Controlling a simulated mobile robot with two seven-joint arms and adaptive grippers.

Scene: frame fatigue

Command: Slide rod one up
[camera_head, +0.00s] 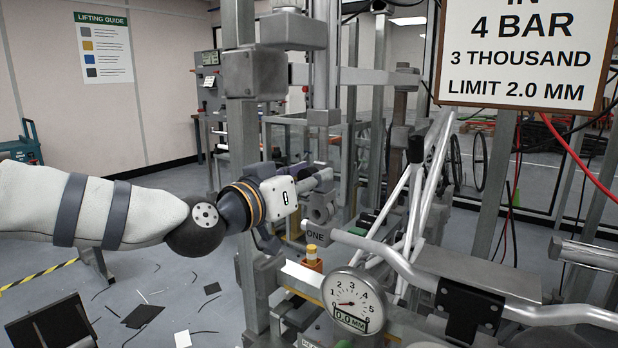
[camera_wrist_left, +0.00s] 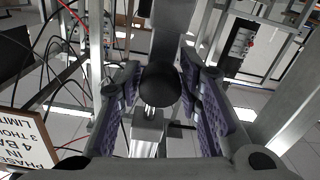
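A grey metal rod end with a round hole (camera_head: 321,208) sits just below the fingers. In the left wrist view the two purple-padded fingers (camera_wrist_left: 162,88) stand apart, with a dark round knob (camera_wrist_left: 159,84) between them. I see no clear contact of the pads with the knob. A grey bar (camera_wrist_left: 173,32) shows beyond the knob. Which part is rod one's grip is partly hidden by my gripper. My right gripper is not in view.
A dial gauge (camera_head: 352,300) reading 0.0 MM stands in front of the rig. A silver bicycle frame (camera_head: 425,190) is mounted to the right. A sign (camera_head: 525,50) hangs at upper right, with red and black cables nearby. A yellow-topped part (camera_head: 311,258) sits below the gripper.

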